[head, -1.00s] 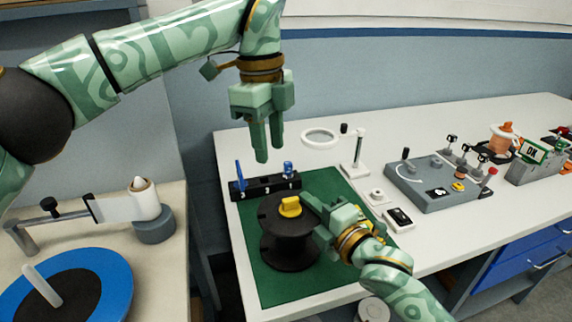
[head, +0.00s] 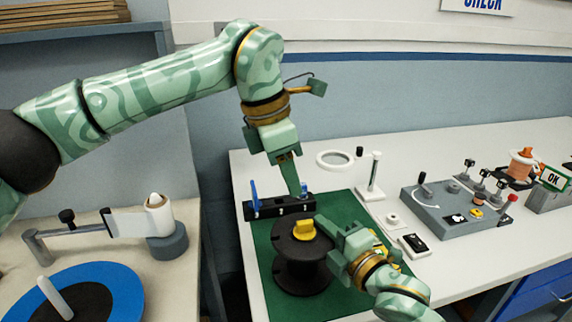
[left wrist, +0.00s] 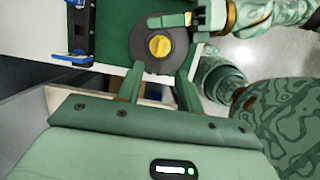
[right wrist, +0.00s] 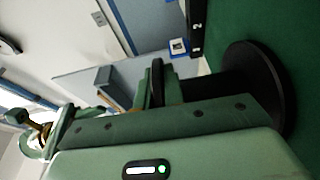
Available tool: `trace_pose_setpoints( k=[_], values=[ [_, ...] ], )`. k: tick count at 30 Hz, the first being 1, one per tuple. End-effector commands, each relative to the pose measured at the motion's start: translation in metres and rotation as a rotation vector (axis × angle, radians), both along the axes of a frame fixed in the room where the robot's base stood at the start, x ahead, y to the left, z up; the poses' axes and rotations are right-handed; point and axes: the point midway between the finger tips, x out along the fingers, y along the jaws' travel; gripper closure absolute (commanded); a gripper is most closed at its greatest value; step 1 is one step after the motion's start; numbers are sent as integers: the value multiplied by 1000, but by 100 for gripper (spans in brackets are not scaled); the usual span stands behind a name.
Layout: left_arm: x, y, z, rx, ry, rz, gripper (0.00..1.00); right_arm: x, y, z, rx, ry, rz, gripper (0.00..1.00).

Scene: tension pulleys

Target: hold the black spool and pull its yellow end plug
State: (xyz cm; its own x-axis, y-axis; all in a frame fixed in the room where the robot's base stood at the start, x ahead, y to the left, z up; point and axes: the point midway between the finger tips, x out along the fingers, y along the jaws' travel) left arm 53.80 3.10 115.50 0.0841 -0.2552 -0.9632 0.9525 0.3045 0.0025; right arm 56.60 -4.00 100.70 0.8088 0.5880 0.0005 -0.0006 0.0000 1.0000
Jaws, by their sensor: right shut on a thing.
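The black spool (head: 300,276) stands upright on the green mat (head: 348,212). Its yellow end plug (head: 304,230) sits in the top face, and the plug also shows in the left wrist view (left wrist: 159,46). My right gripper (head: 326,228) is shut on the rim of the spool's upper flange. In the right wrist view the flange edge is between its fingers (right wrist: 157,82), and the lower flange (right wrist: 258,88) shows beside them. My left gripper (head: 297,190) is above and behind the spool, pointing down. In the left wrist view its fingers (left wrist: 160,70) are apart and empty, with the plug beyond them.
A black numbered rack (head: 280,208) with blue-handled items stands just behind the spool. A blue disc (head: 120,290) lies on the left table.

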Motion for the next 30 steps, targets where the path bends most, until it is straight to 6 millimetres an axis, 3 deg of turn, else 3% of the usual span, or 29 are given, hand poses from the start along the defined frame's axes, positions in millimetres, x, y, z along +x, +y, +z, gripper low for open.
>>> trace_pose_setpoints(
  k=[9, 15, 27, 28, 30],
  values=[
    [4, -17, -65, 0, 6, 3, 64, 0, 0, -3, -4, 6, 0, 100],
    [7, -25, -92, 0, 4, 3, 64, 0, 0, -4, -5, 6, 0, 100],
    [8, -27, -102, 0, 2, 5, 64, 0, 0, -4, -5, 7, 0, 100],
    [8, -27, -102, 0, 2, 5, 66, 0, 0, -4, -5, 7, 0, 100],
    [8, -27, -102, 0, 2, 5, 86, 0, 0, -4, -5, 7, 0, 100]
  ],
)
